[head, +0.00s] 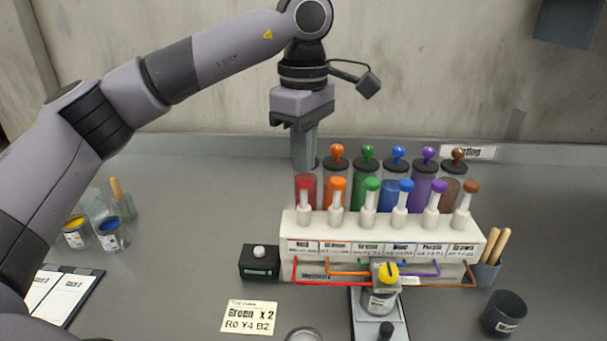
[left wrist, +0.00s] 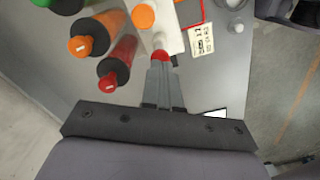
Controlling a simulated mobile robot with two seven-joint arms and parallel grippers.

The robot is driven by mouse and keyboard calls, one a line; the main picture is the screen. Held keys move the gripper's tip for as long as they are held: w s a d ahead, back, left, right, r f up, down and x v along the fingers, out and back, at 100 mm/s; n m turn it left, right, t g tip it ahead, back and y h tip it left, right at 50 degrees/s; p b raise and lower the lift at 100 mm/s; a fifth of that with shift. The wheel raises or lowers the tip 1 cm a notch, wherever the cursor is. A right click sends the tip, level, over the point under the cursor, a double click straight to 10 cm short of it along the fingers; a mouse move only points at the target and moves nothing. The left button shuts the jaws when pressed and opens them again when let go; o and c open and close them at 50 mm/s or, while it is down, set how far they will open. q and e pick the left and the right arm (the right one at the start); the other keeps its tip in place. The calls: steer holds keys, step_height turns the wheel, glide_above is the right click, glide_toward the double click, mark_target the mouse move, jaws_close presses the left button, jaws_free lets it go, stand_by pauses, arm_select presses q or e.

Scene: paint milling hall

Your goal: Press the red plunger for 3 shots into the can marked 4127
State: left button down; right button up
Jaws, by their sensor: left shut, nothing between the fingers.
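The red plunger (head: 305,184) is at the left end of a row of coloured plungers on the white dispenser (head: 390,231). Its cap stands about as high as the others. My left gripper (head: 304,170) points down over it with its fingers shut and empty. In the left wrist view the fingertips (left wrist: 160,62) are right at the red cap (left wrist: 160,55); I cannot tell if they touch. A can (head: 380,301) stands under the yellow-topped nozzle (head: 387,271); its label is too small to read. My right gripper is out of view.
Coloured canisters (head: 429,188) stand behind the plungers. A small black box (head: 260,262) sits left of the dispenser and a cup of wooden sticks (head: 487,270) right. A recipe card (head: 249,317) lies in front. Paint cans (head: 111,235) stand at left, a dark cup (head: 504,314) at right.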

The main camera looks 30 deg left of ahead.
mark_target(304, 179)
arm_select(q)
steer(key=shift+f, duration=0.2)
steer(key=shift+f+b, duration=1.15)
steer(key=shift+f, duration=0.55)
steer(key=shift+r, duration=0.1)
steer(key=shift+r+p, duration=1.7)
steer(key=shift+r, duration=0.1)
step_height(304, 179, up, 3)
steer(key=p, duration=0.2)
steer(key=shift+p, duration=0.3)
steer(key=shift+r+p, duration=0.55)
steer(key=shift+r, duration=0.5)
